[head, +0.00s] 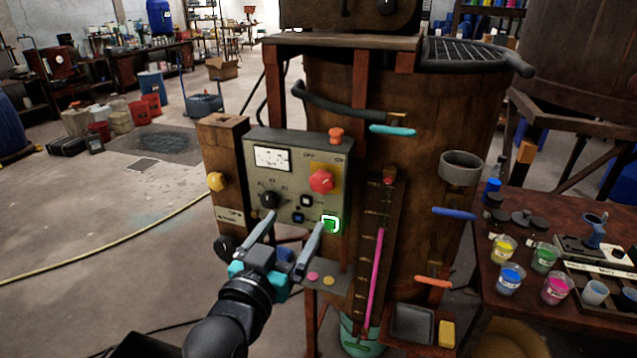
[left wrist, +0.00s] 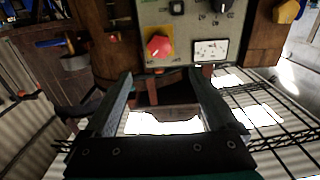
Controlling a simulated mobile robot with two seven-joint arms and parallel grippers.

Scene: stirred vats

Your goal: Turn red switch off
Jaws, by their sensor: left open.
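The red switch (head: 321,181) is a red knob on a yellow plate, at the upper right of a grey-green control panel (head: 292,165). The word OFF seems printed above it. In the left wrist view the panel is upside down, with the red switch (left wrist: 159,46) just beyond the fingertips. My left gripper (head: 295,222) is open and empty, in front of the lower part of the panel, with its fingertips below the switch. I cannot tell whether it touches the panel. My right gripper is not in view.
The panel also has a meter (head: 272,158), a black knob (head: 269,200), a lit green button (head: 330,224) and an orange knob (head: 336,135) on top. A large brown vat (head: 420,180) stands behind. A table (head: 530,300) with paint jars is at right.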

